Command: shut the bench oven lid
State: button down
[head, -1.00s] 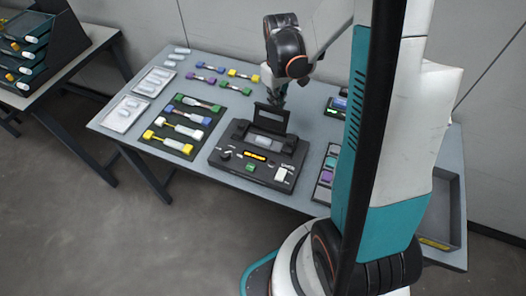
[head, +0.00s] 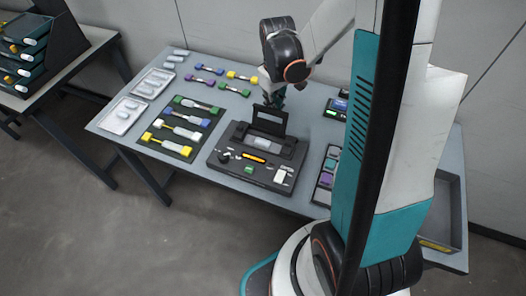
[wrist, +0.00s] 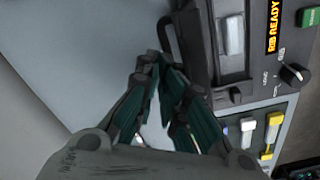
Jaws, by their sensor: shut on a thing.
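The bench oven (head: 215,162) is the black device in the middle of the table, with an orange-lit display, a dark knob and a green button. Its lid (head: 268,121) stands open, raised roughly upright at the back edge, with a pale window in it. My gripper (head: 273,98) is at the lid's top edge, reaching in from behind. In the wrist view my gripper (wrist: 156,62) has its fingertips close together by the dark edge of the lid (wrist: 167,36). The exact contact is hard to see. The oven body (wrist: 255,80) shows at the right.
A dark tray (head: 150,143) with several coloured holders lies left of the oven. A narrow tray of coloured pieces (head: 325,180) lies right of it. White trays (head: 122,117) are at the table's left. Small coloured pieces (head: 204,69) lie behind.

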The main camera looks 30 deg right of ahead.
aim_at(272, 113)
jog(key=shift+s+a+f, duration=0.3)
jog(key=shift+s+a, duration=0.2)
jog(key=shift+s, duration=0.1)
jog(key=shift+s+a+f, duration=0.25)
jog(key=shift+s+a, duration=0.25)
jog(key=shift+s, duration=0.1)
jog(key=c, duration=2.4)
grip_release()
jog(key=shift+s+a, duration=0.25)
jog(key=shift+a, duration=0.25)
jog(key=shift+s+a, duration=0.2)
jog(key=shift+a, duration=0.25)
jog(key=shift+s+a+r, duration=0.1)
jog(key=shift+s+a, duration=0.1)
jog(key=shift+a, duration=0.1)
jog(key=shift+s+a, duration=0.15)
jog(key=shift+a, duration=0.1)
jog(key=shift+s+a+r, duration=0.1)
jog(key=shift+s+a, duration=0.4)
jog(key=shift+a, duration=0.1)
jog(key=shift+r, duration=0.1)
notch_tip(272, 113, up, 7)
jog(key=d+p, duration=0.1)
jog(key=p, duration=0.4)
jog(key=shift+w, duration=0.4)
